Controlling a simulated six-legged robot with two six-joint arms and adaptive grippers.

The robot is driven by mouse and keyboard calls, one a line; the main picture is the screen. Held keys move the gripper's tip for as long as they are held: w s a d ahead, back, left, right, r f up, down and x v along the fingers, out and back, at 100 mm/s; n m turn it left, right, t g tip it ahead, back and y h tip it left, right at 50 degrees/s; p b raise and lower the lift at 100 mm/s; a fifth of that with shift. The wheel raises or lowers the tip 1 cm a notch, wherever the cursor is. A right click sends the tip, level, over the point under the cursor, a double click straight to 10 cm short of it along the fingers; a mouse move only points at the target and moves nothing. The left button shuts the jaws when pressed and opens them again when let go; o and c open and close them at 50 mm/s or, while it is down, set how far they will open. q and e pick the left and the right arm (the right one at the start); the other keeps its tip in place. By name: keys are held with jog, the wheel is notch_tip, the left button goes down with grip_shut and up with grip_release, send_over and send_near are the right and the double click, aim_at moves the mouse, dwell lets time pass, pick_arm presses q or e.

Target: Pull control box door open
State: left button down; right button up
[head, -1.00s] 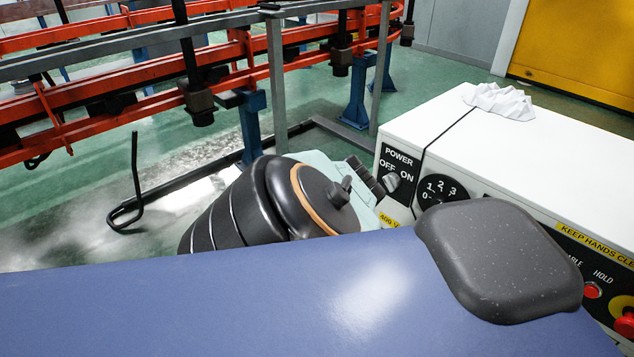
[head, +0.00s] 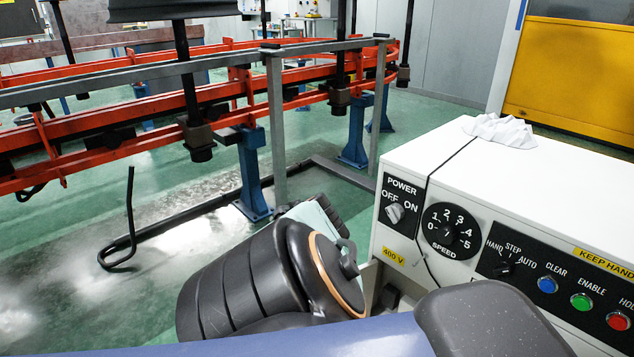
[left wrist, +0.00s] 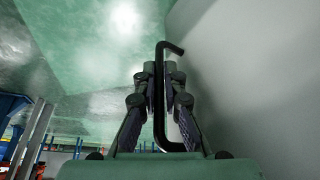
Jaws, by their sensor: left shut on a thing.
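The white control box (head: 530,165) stands at the right in the head view, with POWER and SPEED dials on its front. In the left wrist view, a black bracket-shaped handle (left wrist: 160,130) stands upright beside a plain pale grey surface (left wrist: 250,70), which looks like the door. My left gripper (left wrist: 160,72) is shut on the handle, with a finger on each side. In the head view my left arm hides most of the area left of the box's front, so I cannot tell how far the door is open. My right gripper is not in view.
An orange and grey rail frame (head: 230,80) on blue posts runs across the back left. A black bent rod (head: 130,215) rises from the green floor. A crumpled white cloth (head: 500,130) lies on the box.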

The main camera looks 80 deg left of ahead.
pick_arm(q)
jog(key=shift+w+a, duration=0.1)
jog(key=shift+a, duration=0.05)
jog(key=c, duration=1.7)
grip_release()
jog(key=shift+v, duration=3.7)
